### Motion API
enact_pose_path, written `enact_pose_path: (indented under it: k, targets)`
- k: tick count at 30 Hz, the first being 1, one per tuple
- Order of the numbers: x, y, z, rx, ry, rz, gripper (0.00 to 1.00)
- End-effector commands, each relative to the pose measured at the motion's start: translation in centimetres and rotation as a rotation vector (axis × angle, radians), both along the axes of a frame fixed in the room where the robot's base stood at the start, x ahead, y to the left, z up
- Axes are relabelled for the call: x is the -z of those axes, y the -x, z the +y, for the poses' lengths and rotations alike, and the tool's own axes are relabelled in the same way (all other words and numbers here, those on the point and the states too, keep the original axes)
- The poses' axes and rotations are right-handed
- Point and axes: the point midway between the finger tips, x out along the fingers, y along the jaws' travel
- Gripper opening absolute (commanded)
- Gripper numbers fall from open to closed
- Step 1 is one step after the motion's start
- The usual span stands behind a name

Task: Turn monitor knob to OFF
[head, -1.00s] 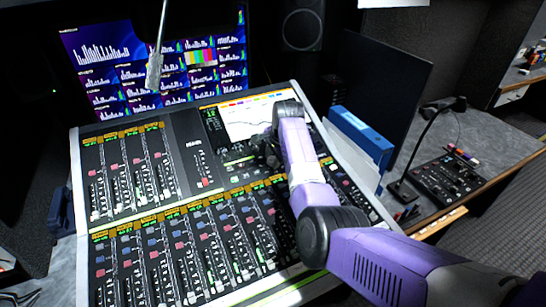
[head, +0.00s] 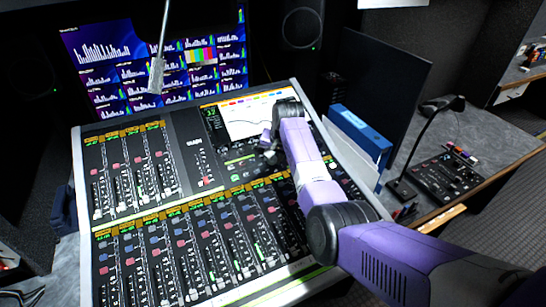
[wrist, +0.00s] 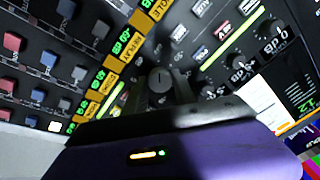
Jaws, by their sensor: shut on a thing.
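In the wrist view, a round dark grey knob (wrist: 160,79) stands on the mixing console between the two fingers of my gripper (wrist: 165,88). My gripper is shut on this knob. A pale pointer line shows on the knob's top; I cannot read which marked position it points to. In the head view, my gripper (head: 267,143) is low over the console (head: 180,150), just below its built-in screen, and the knob is hidden there.
Smaller knobs (wrist: 240,60) stand close to the right of my gripper in the wrist view. Fader rows (head: 180,245) fill the console's front. A microphone (head: 156,74) hangs over it. A blue box (head: 358,135) and dark panel (head: 385,85) stand to the right.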

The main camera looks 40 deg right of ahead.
Motion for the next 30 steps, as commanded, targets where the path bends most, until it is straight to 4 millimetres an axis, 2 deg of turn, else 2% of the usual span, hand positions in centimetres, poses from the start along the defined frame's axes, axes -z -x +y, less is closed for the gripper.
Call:
enact_pose_path:
  k: [18, 19, 22, 30]
  targets:
    - [0.1, 0.01, 0.19, -0.045, 0.015, 0.008, 0.0]
    - [0.11, 0.02, 0.18, -0.045, 0.015, 0.008, 0.34]
    - [0.09, 0.02, 0.16, -0.045, 0.015, 0.008, 0.54]
    - [0.04, 0.02, 0.06, -0.043, 0.017, 0.006, 0.54]
